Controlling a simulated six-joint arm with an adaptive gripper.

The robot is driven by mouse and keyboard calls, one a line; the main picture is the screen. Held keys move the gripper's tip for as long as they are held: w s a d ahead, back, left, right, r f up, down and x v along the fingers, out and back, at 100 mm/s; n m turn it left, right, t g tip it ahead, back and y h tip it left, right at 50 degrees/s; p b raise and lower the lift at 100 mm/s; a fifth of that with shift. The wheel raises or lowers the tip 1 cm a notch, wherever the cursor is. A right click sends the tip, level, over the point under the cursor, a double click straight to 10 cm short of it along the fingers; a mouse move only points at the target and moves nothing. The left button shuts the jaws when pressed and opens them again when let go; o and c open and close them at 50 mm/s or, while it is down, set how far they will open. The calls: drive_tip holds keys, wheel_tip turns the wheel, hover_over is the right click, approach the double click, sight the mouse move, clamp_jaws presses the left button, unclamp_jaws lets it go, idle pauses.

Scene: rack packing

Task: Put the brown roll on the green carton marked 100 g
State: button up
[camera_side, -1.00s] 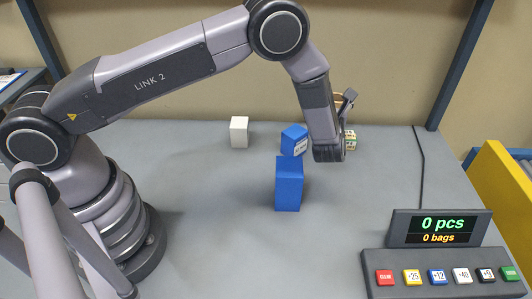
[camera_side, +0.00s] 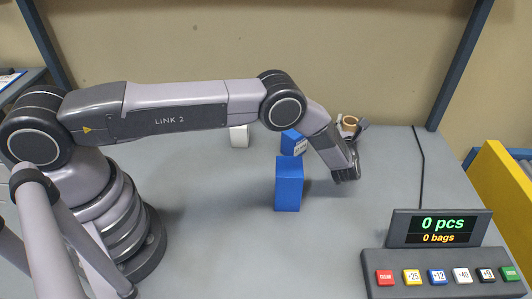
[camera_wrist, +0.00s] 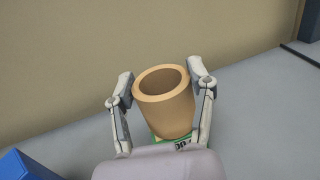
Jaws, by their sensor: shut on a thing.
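The brown roll (camera_wrist: 165,105) is a hollow tube, standing upright or nearly so between the two fingers of my gripper (camera_wrist: 162,88) in the wrist view. My gripper is shut on it. In the side view the roll (camera_side: 350,122) shows just above and behind my wrist. The green carton (camera_wrist: 182,144) shows only as a green and white strip with part of its marking, under the bottom of the roll in the wrist view. My wrist hides it in the side view. I cannot tell whether the roll touches the carton.
A tall blue box (camera_side: 288,187) stands left of and nearer than my gripper. A smaller blue carton with a white label (camera_side: 292,142) and a white block (camera_side: 239,137) stand farther back. A counter with coloured buttons (camera_side: 440,272) is at the front right. The middle right is clear.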

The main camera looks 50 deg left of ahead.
drive_tip(key=o, duration=1.1)
drive_tip(key=shift+f, duration=0.1)
drive_tip(key=shift+o, duration=0.2)
